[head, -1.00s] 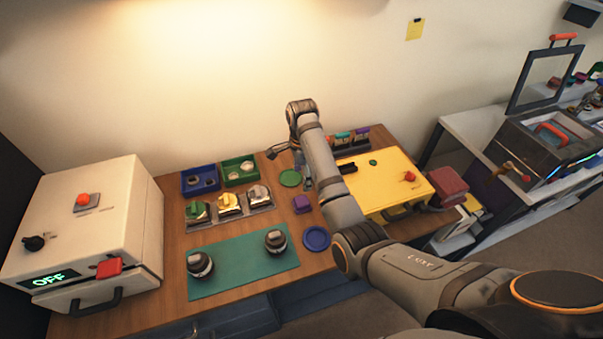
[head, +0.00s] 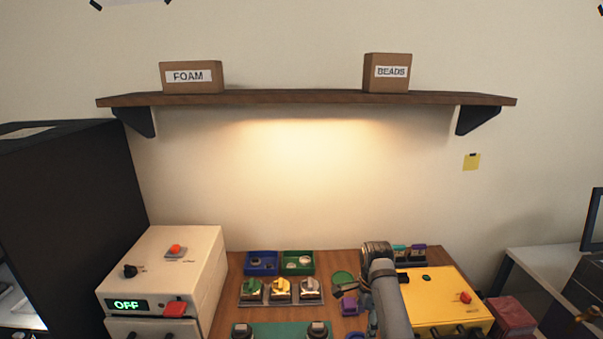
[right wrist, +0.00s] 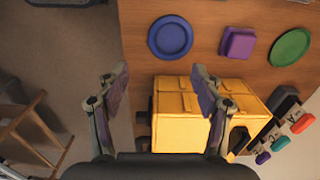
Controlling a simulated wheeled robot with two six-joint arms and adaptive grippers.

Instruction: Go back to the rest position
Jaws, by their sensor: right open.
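My right arm reaches over the right part of the wooden bench in the head view, and its gripper is mostly hidden behind the arm there. In the right wrist view my right gripper (right wrist: 160,88) is open, with its fingers wide apart and nothing between them. The yellow box (right wrist: 183,112) lies below and ahead of the fingers; it also shows in the head view (head: 440,300). The blue round dish (right wrist: 170,37), purple block (right wrist: 237,43) and green disc (right wrist: 291,47) lie apart from the fingers on the bench. My left gripper is not in view.
A white machine (head: 205,262) reading OFF stands at the bench's left. Blue (head: 262,272) and green (head: 298,271) trays sit at the back. A wall shelf (head: 310,98) holds two boxes above. A red block (head: 512,315) lies right of the yellow box.

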